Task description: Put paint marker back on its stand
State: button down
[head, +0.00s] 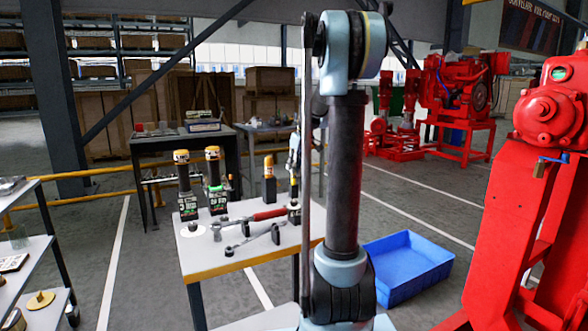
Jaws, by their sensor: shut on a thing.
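My gripper (294,182) is small in the head view, just left of my arm column, over the right side of the white worktable (215,261). It points down and is shut on a slim thing, which I take to be the paint marker; fingers and thing are too small to separate clearly. A small dark object (294,213) stands right below it; I cannot tell whether this is the stand or whether they touch. Left of my gripper, a black block (270,189) stands upright with an orange-topped piece (269,164) on it.
Two yellow-and-black power tools (183,180) (213,178) stand at the worktable's left. A red-handled tool (268,214) and wrenches (250,240) lie across its middle. A blue crate (412,265) is on the floor at right. Red machinery (540,190) stands further right.

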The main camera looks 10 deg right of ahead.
jog(key=shift+f, duration=0.95)
dwell(0.3)
jog(key=c, duration=1.5)
grip_release()
jog(key=v, duration=1.2)
jog(key=shift+f, duration=0.1)
